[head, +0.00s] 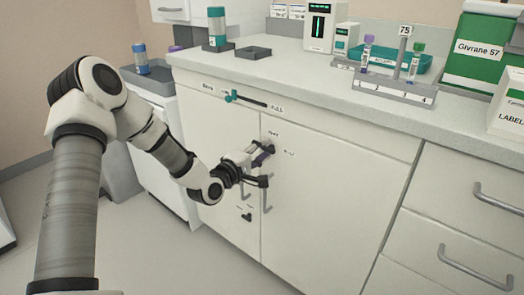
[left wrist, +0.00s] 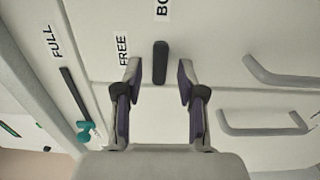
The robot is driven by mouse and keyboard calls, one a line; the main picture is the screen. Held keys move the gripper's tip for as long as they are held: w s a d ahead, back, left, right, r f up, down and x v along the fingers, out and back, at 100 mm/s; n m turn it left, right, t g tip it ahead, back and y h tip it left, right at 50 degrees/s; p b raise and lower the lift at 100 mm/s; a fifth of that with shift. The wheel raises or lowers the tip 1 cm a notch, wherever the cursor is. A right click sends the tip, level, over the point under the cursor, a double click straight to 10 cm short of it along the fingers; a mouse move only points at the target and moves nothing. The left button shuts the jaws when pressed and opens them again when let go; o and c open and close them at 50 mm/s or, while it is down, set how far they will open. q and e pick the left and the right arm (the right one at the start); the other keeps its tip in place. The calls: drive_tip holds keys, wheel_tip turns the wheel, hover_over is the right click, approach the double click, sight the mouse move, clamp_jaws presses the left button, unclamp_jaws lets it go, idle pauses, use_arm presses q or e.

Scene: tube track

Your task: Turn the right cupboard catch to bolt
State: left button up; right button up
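The right cupboard catch (left wrist: 160,62) is a short black bar on the white cupboard front. In the left wrist view its long axis points at the partly cut-off "BO…" label (left wrist: 162,8), and the "FREE" label (left wrist: 122,48) is off to its side. My left gripper (head: 266,165) is at the cupboard front in the head view. In the left wrist view its two fingertips (left wrist: 160,72) are spread, one on each side of the bar, with a visible gap on both sides. In the head view I cannot make out the catch behind the gripper. My right gripper is not in view.
A second dark catch (head: 247,216) is lower on the left door. A slider with a teal knob (head: 231,97) runs toward a "FULL" label above. Drawer handles (head: 497,198) stick out at the right. The counter (head: 300,75) holds a tube rack (head: 395,90) and boxes.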

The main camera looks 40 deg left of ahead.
use_arm(q)
drive_tip(key=shift+s, duration=0.1)
drive_tip(key=s, duration=0.7)
drive_tip(key=shift+s+a, duration=0.15)
drive_tip(key=shift+a, duration=0.1)
